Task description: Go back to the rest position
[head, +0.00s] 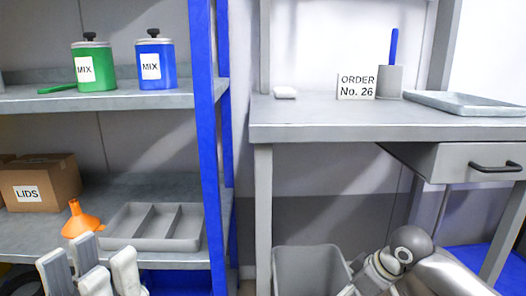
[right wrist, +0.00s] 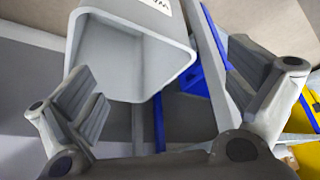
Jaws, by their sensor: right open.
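My left gripper (head: 88,268) shows at the bottom left of the head view, its pale fingers pointing up in front of the lower shelf. The picture does not make clear whether its jaws are apart, and its lower part is cut off. My right arm (head: 395,262) reaches in at the bottom right of the head view, beside the grey bin (head: 308,270). In the right wrist view my right gripper (right wrist: 172,92) is open, its two dark-padded fingers wide apart with nothing between them. The bin (right wrist: 130,55) shows beyond them.
A workbench (head: 345,130) with a drawer (head: 470,162) stands above my right arm. At left, a blue-posted shelf holds a green canister (head: 95,68), a blue canister (head: 156,66), a LIDS box (head: 40,183), an orange funnel (head: 80,219) and a divided tray (head: 152,226).

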